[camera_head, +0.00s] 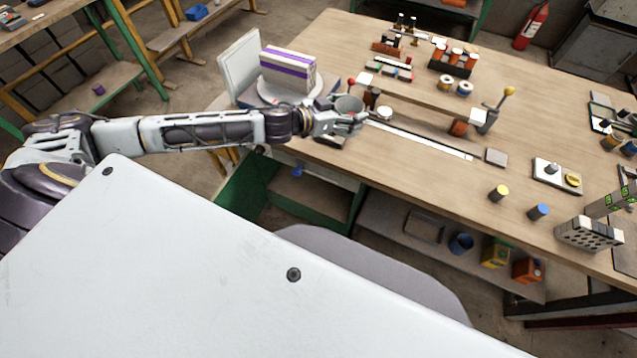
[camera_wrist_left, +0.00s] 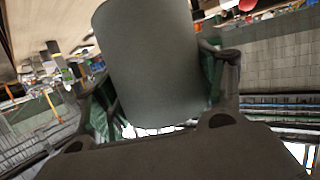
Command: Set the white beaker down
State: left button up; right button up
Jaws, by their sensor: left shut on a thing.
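The white beaker (camera_head: 349,104) is a small pale cup held at the end of my left arm, over the left part of the wooden table (camera_head: 430,150). My left gripper (camera_head: 347,120) is shut on it. In the left wrist view the beaker (camera_wrist_left: 150,65) fills the middle as a large grey cylinder between the two fingers (camera_wrist_left: 160,105). Its inside and the gap between it and the table cannot be judged well. My right gripper is not in view.
A purple-and-white box (camera_head: 288,68) sits on a round stand behind the gripper. A rail with a yellow-knobbed lever (camera_head: 508,92) lies to the right. A perforated brick (camera_head: 588,233), a yellow-topped cylinder (camera_head: 499,193) and a blue-topped one (camera_head: 538,212) stand near the front edge.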

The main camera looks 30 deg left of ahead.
pick_arm(q)
jog(key=shift+a+f+n+t+y, duration=0.2)
jog(key=shift+a+n+y, duration=0.15)
jog(key=shift+a, duration=0.25)
jog(key=shift+a+f+n+t+y, duration=0.1)
jog(key=shift+a+n+t+y, duration=0.2)
jog(key=shift+a, duration=0.25)
jog(key=shift+s+a+f+n+t+y, duration=0.25)
jog(key=shift+s+a+f+n+y, duration=0.8)
jog(key=shift+a, duration=1.45)
jog(key=shift+s+a+f+n+t+y, duration=0.25)
jog(key=shift+s+a+f+n+y, duration=0.75)
jog(key=shift+a, duration=1.5)
jog(key=d+n+y, duration=0.1)
jog(key=d+y, duration=0.1)
jog(key=d, duration=0.6)
jog(key=shift+w+d+r, duration=0.3)
jog(key=shift+w+d, duration=0.05)
jog(key=shift+w, duration=0.05)
jog(key=shift+d, duration=0.2)
